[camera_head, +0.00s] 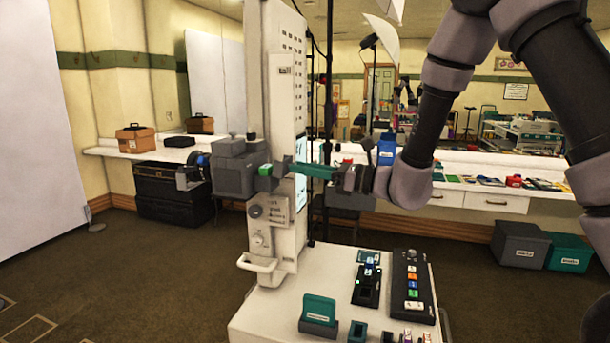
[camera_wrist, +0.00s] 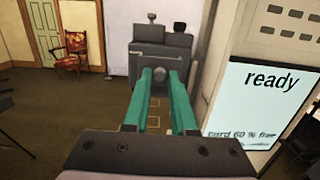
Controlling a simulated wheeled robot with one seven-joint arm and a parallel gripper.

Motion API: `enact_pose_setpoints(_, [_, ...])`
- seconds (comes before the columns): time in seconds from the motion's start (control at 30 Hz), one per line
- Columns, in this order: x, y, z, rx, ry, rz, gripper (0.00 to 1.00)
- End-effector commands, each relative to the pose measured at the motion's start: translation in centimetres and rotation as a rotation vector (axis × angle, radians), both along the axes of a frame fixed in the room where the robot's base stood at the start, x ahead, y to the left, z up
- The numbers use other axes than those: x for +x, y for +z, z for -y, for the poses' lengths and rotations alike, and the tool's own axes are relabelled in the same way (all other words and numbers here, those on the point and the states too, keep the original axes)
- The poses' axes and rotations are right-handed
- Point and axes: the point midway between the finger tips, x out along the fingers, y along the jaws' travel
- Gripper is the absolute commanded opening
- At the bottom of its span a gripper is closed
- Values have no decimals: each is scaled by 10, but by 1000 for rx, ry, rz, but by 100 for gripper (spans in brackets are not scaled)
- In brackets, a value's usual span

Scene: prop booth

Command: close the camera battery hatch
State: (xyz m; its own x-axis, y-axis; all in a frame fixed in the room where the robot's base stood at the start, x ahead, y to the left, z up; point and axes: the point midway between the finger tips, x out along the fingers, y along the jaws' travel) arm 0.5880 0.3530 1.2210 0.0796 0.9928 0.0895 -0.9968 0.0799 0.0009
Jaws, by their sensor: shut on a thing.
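The grey camera (camera_head: 236,168) is mounted at the left of the white column; its body also shows in the wrist view (camera_wrist: 160,40). My gripper (camera_head: 292,168) reaches to it from the right with teal fingers. In the wrist view my gripper (camera_wrist: 160,78) has its fingertips on either side of a dark round knob (camera_wrist: 160,73) on the camera's near grey face, and is shut on it. A bright green piece (camera_head: 265,170) shows beside the fingertips. The hatch's edges are hard to make out, and I cannot tell how far it stands open.
The white column (camera_head: 285,120) stands close behind my fingers. A lit screen (camera_wrist: 255,100) reading "ready" is at the right in the wrist view. Below, a white shelf (camera_head: 275,322) carries a teal-lidded box (camera_head: 318,312) and a dark button panel (camera_head: 411,285). Open floor lies left.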

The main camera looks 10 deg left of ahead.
Motion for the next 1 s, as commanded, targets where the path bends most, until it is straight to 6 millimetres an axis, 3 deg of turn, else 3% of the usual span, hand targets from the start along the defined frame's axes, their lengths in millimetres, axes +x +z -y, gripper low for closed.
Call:
enact_pose_setpoints(0.4, [2,31,-14,-387,-2,-19,0])
enact_pose_setpoints(1.0, [4,49,-45,-881,1,-57,0])
